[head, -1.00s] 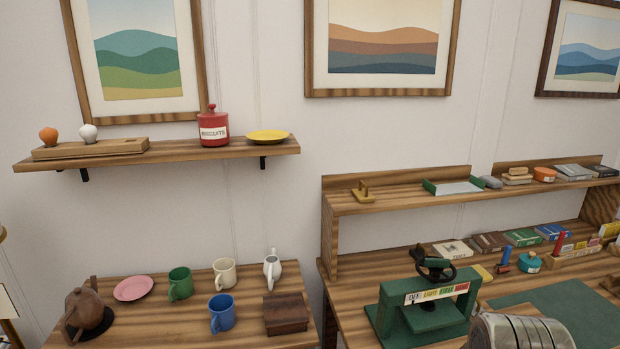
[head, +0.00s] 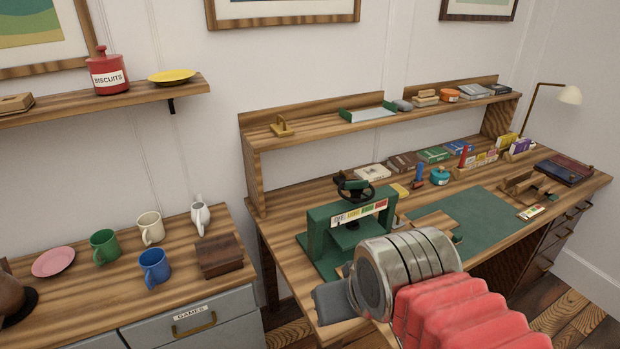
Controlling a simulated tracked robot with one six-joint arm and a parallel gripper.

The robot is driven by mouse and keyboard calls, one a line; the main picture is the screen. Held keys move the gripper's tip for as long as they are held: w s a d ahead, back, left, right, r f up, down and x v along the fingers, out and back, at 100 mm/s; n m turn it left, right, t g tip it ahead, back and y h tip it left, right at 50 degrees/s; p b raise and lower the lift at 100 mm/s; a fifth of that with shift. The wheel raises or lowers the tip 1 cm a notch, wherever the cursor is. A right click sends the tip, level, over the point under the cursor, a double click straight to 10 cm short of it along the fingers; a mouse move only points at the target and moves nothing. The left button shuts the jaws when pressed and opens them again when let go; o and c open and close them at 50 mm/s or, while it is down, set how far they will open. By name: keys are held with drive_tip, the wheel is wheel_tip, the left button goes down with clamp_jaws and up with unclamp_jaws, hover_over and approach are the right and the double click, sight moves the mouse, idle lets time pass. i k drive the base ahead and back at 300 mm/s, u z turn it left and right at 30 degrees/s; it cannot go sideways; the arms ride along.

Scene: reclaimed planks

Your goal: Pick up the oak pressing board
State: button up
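A flat light-brown wooden board (head: 437,220) lies on the desk at the near left edge of the green mat. It may be the oak pressing board, but my arm hides part of it. A green screw press (head: 322,236) with a black wheel and a coloured label strip stands on the desk to its left. My gripper (head: 333,301) shows as a grey part at the end of my metal wrist, in front of the press. Its fingertips are not clear, so I cannot tell whether it is open or holds anything.
The desk's raised shelf (head: 300,133) carries a green tray (head: 367,113) and small items. Books, stamps and a teal bottle (head: 439,176) line the desk's back. The green mat (head: 485,216) is largely clear. Mugs and a dark wooden box (head: 219,256) stand on the left cabinet.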

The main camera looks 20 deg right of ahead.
sight(439, 219)
drive_tip(key=z, duration=0.9)
